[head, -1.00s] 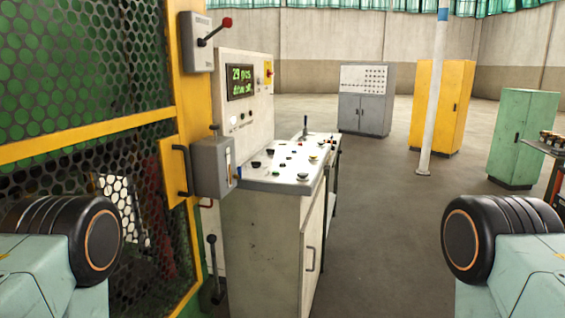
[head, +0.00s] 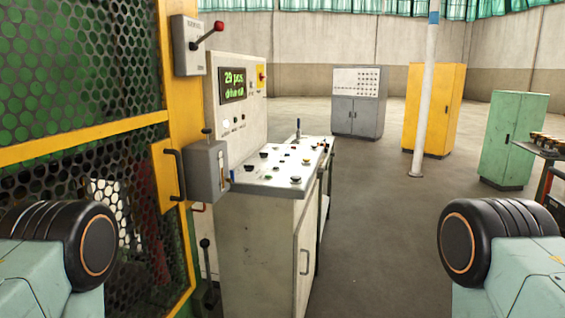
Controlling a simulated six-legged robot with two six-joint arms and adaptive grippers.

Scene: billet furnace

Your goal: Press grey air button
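A pale control desk (head: 262,215) stands left of centre, with a sloped top panel (head: 243,187) carrying several small buttons and knobs. An upright panel (head: 252,122) behind it has a green-lit display (head: 233,84) reading "29 pcs". Several buttons are too small to tell which is the grey air button. Parts of both my arms show at the lower left and lower right corners. Neither gripper is in view.
A yellow mesh guard (head: 80,135) fills the left side, with a red-knobbed lever box (head: 188,46) and a grey box (head: 204,171) beside the desk. Grey (head: 357,119), yellow (head: 449,90) and green (head: 496,150) cabinets and a white post (head: 423,110) stand behind. Open floor (head: 385,240) lies right of the desk.

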